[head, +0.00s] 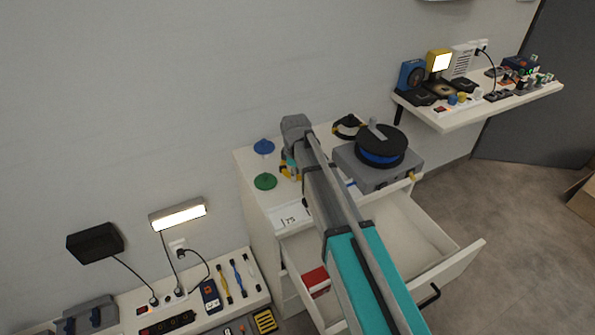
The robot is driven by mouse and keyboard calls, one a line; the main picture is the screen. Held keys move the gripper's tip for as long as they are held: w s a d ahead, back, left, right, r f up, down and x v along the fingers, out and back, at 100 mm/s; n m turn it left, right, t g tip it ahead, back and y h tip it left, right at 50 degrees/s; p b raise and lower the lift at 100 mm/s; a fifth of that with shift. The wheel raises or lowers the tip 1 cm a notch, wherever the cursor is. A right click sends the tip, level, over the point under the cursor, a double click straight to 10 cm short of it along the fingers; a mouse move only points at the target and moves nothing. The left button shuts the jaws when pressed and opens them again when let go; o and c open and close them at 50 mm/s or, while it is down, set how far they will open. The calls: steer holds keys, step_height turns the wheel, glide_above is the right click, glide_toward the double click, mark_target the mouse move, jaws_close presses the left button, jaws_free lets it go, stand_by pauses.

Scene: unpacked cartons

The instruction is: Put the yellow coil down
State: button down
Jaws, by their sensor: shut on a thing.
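My arm reaches over the white drawer cabinet (245,185), and my gripper (290,170) is low over its top, partly hidden by my own wrist. Yellow shows at the fingers, and I take it as the yellow coil (285,172), which the gripper is shut on. Most of the coil is hidden, and I cannot tell whether it touches the cabinet top. A blue disc (263,147) and a green disc (265,181) are just left of the gripper.
Right of my arm, a grey box (385,180) carries a black-and-blue spool (381,147). A black coil (348,127) lies behind. A drawer (440,265) is open, with a red box (316,281) inside. A card (289,217) lies at the cabinet's front. A crowded shelf (470,120) is at right.

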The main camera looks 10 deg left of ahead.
steer(key=shift+r, duration=0.25)
steer(key=shift+r+p, duration=0.7)
steer(key=shift+p, duration=0.25)
steer(key=s+d+r+p, duration=0.5)
steer(key=s+r+p, duration=0.6)
steer(key=s, duration=0.2)
steer(key=shift+d, duration=0.1)
